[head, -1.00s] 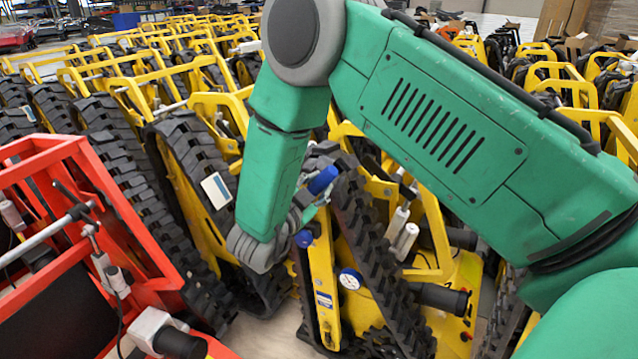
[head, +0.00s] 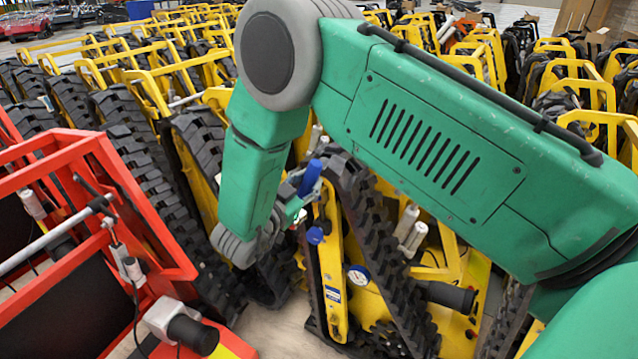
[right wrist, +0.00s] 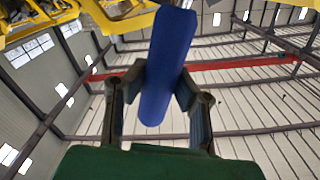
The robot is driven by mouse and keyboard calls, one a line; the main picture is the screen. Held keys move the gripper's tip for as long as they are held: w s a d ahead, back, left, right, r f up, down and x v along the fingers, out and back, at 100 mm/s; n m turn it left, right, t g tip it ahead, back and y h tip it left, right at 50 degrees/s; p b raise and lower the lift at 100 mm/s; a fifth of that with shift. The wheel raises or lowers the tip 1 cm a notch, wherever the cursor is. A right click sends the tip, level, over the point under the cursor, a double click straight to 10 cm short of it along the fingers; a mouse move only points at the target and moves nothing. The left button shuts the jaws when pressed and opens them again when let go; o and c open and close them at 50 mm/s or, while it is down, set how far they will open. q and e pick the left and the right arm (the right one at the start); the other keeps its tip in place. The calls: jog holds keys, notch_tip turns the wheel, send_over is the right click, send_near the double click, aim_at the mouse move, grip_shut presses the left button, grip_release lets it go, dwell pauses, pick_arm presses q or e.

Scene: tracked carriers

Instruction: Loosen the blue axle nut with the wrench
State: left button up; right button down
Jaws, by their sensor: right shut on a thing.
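The wrench, with its blue handle (head: 311,177), stands upright with a slight lean in my right gripper (head: 298,196). In the right wrist view, the two fingers (right wrist: 160,88) are shut on the blue handle (right wrist: 168,55) from both sides. The wrench's working end cannot be made out. A round blue piece, likely the axle nut (head: 315,235), sits on the yellow side plate of a tracked carrier (head: 329,262), just below the gripper. I cannot tell whether the wrench touches it. My left gripper is in neither view.
The carrier's black track (head: 372,235) runs close to the right of the gripper. A blue-rimmed white disc (head: 358,275) sits lower on the carrier. A red frame (head: 140,215) stands at the left. Rows of yellow tracked carriers fill the back. Bare floor shows at the bottom middle.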

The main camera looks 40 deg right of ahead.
jog(key=shift+w+a+r+n+p, duration=0.25)
jog(key=shift+w+r+n, duration=0.15)
jog(key=shift+w, duration=0.1)
jog(key=shift+w+a+r+n+p, duration=0.25)
jog(key=shift+w+n, duration=0.15)
jog(key=shift+w, duration=0.1)
jog(key=shift+w+a, duration=0.15)
jog(key=shift+w, duration=0.05)
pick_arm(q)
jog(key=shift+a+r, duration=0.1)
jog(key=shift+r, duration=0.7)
pick_arm(e)
jog(key=shift+w+d, duration=0.15)
jog(key=shift+d, duration=0.45)
pick_arm(q)
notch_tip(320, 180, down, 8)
jog(key=b, duration=0.7)
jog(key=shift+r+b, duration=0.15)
jog(key=shift+b, duration=0.25)
pick_arm(e)
jog(key=s+d+f+m, duration=0.7)
jog(key=s+f+m, duration=0.2)
jog(key=m, duration=0.2)
jog(key=shift+s+f, duration=0.25)
jog(key=shift+s, duration=0.05)
